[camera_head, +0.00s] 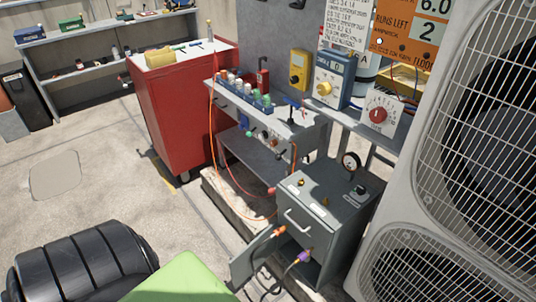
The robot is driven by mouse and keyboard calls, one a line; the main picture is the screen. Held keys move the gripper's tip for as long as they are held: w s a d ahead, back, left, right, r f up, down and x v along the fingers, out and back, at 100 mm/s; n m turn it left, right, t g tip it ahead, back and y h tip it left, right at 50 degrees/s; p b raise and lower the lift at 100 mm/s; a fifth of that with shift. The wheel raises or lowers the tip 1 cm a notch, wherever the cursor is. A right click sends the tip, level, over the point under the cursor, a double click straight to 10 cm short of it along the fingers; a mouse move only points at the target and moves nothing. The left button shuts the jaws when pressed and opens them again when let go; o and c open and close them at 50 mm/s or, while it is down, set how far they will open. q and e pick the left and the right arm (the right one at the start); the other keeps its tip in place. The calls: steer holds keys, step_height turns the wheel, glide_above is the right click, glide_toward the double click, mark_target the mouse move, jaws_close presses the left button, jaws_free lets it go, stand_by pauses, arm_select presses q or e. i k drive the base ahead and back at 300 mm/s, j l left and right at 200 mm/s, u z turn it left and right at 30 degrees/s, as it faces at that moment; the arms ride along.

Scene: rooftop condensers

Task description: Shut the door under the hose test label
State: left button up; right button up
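A grey cabinet (338,212) stands at the lower middle, left of the large condenser unit. A grey door panel (247,262) at its lower left stands swung out from the front, so the door looks open. A silver bar handle (297,222) is on the front above the opening. An orange hose end (279,231) and a purple hose end (304,256) are by the opening, with dark hoses running down. I cannot read a hose test label on the cabinet. Neither of my grippers is in view.
The condenser unit (395,246) fills the right side, close beside the cabinet. A bench (300,130) with bottles and meters and a red cabinet (172,110) stand behind. An orange hose (214,150) hangs from the bench. Concrete floor (110,165) is open at left.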

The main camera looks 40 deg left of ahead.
mark_target(240, 266)
steer(key=j+z, duration=0.2)
steer(key=j, duration=0.25)
steer(key=k+j+z, duration=0.15)
steer(key=j, duration=0.3)
steer(key=k+j+z, duration=0.2)
steer(key=j, duration=0.25)
steer(key=j+z, duration=0.2)
steer(key=j, duration=0.25)
steer(key=k+j, duration=0.15)
steer(key=j, duration=0.2)
steer(key=k+j, duration=0.1)
steer(key=j, duration=0.25)
steer(key=k+j, duration=0.15)
steer(key=j, duration=0.2)
steer(key=k+j, duration=0.1)
steer(key=j, duration=0.25)
steer(key=k+j, duration=0.15)
steer(key=j, duration=0.15)
